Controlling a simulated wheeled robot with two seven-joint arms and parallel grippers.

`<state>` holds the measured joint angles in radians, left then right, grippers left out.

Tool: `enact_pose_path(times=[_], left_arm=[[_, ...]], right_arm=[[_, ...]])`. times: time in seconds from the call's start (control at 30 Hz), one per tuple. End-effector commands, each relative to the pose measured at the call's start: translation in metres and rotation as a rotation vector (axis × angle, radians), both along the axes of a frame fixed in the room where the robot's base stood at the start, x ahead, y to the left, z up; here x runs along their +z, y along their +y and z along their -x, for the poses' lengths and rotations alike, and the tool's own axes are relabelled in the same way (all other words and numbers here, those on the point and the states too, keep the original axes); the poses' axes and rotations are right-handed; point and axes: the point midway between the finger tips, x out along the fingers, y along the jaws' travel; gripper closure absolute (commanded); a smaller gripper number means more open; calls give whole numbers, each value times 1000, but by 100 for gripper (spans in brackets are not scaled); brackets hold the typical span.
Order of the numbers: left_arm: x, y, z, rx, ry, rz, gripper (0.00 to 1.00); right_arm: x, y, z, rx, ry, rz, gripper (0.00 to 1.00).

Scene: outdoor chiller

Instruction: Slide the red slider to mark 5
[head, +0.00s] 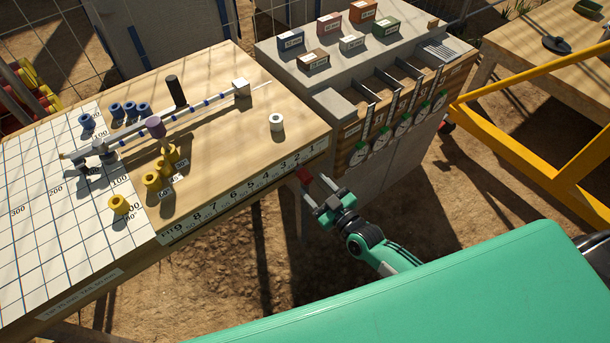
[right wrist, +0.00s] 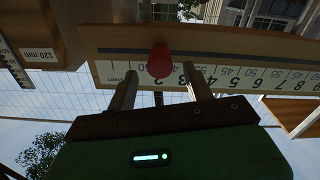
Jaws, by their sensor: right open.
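The red slider (head: 304,175) is a small red knob at the front edge of the wooden table, near the low-number end of the white number scale (head: 236,196). In the head view the numbers rise from right to left, and the knob appears close to 1 and 2. My right gripper (head: 317,191) is open just in front of the knob. In the right wrist view the red slider (right wrist: 160,57) shows at the fingertips, between the two spread fingers; contact cannot be told. The scale (right wrist: 240,78) appears upside down there. My left gripper is not in view.
A grey bench (head: 340,85) with colored boxes and dials stands to the right. A yellow frame (head: 520,155) is farther right.

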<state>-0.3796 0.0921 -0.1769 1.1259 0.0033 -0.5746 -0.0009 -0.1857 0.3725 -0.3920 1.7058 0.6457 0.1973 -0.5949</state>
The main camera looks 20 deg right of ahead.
Motion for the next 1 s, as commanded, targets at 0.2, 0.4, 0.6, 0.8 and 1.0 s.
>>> enact_pose_path(times=[0.2, 0.4, 0.6, 0.8, 1.0], left_arm=[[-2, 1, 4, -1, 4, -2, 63], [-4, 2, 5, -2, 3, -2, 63], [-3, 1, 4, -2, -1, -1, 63], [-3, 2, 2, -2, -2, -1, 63], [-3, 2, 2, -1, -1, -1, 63]], right_arm=[[0, 11, -32, 0, 0, 0, 48], [-1, 17, -45, 1, 1, 1, 48], [-1, 18, -47, 1, 1, 1, 48], [-1, 17, -47, 1, 1, 1, 62], [-1, 17, -47, 1, 1, 1, 100]])
